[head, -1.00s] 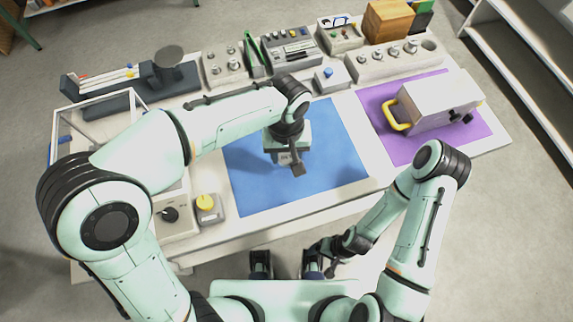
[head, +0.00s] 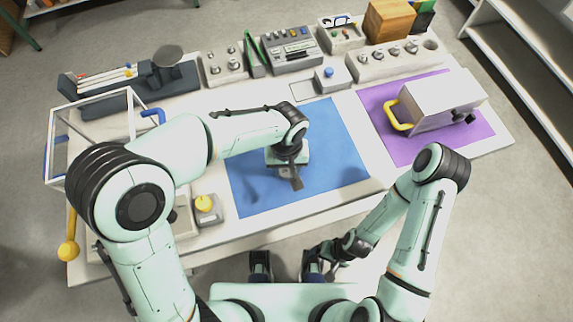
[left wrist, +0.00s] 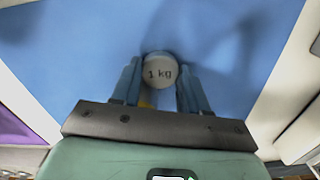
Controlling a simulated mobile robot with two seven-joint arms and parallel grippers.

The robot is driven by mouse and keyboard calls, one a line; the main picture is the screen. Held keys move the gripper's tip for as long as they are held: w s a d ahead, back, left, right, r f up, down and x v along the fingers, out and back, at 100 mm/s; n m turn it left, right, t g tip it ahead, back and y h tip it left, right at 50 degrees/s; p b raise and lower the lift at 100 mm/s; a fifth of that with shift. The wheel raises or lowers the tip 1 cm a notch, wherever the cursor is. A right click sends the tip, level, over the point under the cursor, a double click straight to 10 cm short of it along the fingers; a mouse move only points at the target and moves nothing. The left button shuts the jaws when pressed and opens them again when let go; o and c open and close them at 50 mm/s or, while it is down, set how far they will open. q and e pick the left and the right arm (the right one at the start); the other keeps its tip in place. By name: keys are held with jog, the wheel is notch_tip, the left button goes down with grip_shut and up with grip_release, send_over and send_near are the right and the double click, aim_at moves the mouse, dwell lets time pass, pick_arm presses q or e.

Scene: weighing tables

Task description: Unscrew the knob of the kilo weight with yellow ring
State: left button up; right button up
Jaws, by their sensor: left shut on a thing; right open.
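My left gripper (head: 296,181) is over the blue mat in the head view. In the left wrist view its fingers (left wrist: 160,82) are shut on the sides of a round grey knob (left wrist: 159,71) marked "1 kg". A bit of yellow (left wrist: 146,101) shows beside the knob, between the fingers; the rest of the weight is hidden. I cannot tell whether knob and weight touch the mat. In the head view the weight is hidden by my gripper. My right gripper (head: 312,268) is open and low, in front of the table's near edge.
The blue mat (head: 335,150) is otherwise clear. A purple mat (head: 475,135) with a grey box (head: 433,100) with a yellow handle lies at the right. Weight blocks (head: 385,66) line the back.

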aim_at(287, 170)
pick_arm(q)
jog(key=o, duration=1.2)
jog(key=shift+r, duration=0.1)
jog(key=shift+r, duration=0.35)
notch_tip(287, 170, up, 11)
jog(key=shift+r+p, duration=0.2)
jog(key=shift+p, duration=0.8)
